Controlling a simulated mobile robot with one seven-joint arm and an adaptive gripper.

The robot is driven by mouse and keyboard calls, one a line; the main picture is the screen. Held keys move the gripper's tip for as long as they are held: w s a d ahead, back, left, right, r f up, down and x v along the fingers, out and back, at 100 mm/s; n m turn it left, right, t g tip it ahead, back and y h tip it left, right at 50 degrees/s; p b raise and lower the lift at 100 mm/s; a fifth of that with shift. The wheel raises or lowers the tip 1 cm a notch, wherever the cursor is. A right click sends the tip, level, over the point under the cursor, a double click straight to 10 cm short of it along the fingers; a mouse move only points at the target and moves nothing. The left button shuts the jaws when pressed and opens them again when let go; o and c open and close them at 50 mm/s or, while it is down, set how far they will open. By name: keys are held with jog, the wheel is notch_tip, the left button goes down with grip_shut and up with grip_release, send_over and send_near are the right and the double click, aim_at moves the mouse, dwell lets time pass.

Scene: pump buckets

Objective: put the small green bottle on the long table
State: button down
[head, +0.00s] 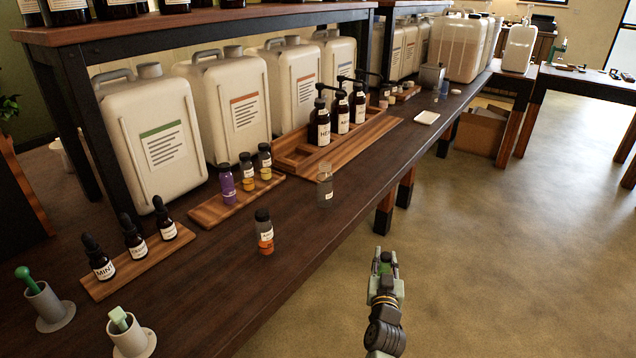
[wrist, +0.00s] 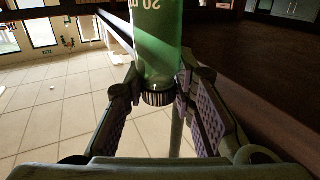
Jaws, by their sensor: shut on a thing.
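My gripper (head: 386,266) is at the lower centre of the head view, in front of the long table's edge and over the open floor. It is shut on the small green bottle (head: 385,268), which is mostly hidden by the fingers there. In the wrist view the green bottle (wrist: 157,45) has a black ribbed cap at its lower end and a white "20" marking upside down. The fingers (wrist: 160,105) hold it near the cap. The long table (head: 300,245) is dark wood and runs from lower left to upper right.
Bare tabletop lies along the front edge.

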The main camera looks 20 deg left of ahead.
jog(key=r, duration=0.2)
jog(key=w+r+y+b, duration=0.1)
jog(key=r, duration=0.2)
jog(key=r+n+y, duration=0.1)
jog(key=r, duration=0.1)
jog(key=shift+w+a+r, duration=0.15)
jog(key=shift+w+r, duration=0.05)
jog(key=shift+r, duration=0.05)
notch_tip(320, 180, up, 10)
jog(key=s+a+n+g+y+b, duration=0.1)
jog(key=s+n+y+b, duration=0.1)
jog(key=y+b, duration=0.1)
jog(key=s+a+r+n+g+y+b, duration=0.3)
jog(key=s+a+r+n+g+y, duration=0.15)
jog(key=s+r, duration=0.65)
jog(key=shift+t+y, duration=0.35)
jog(key=shift+y, duration=0.1)
jog(key=shift+w+a+f+p, duration=0.4)
jog(key=shift+w+a+f, duration=0.4)
jog(key=shift+a, duration=1.9)
jog(key=shift+w+a+f+p, duration=0.5)
jog(key=shift+a+f, duration=0.55)
jog(key=shift+a, duration=1.6)
jog(key=shift+w+a+f+p, duration=0.3)
jog(key=shift+w+a+f, duration=0.55)
jog(key=shift+a, duration=1.85)
jog(key=shift+s+f, duration=0.1)
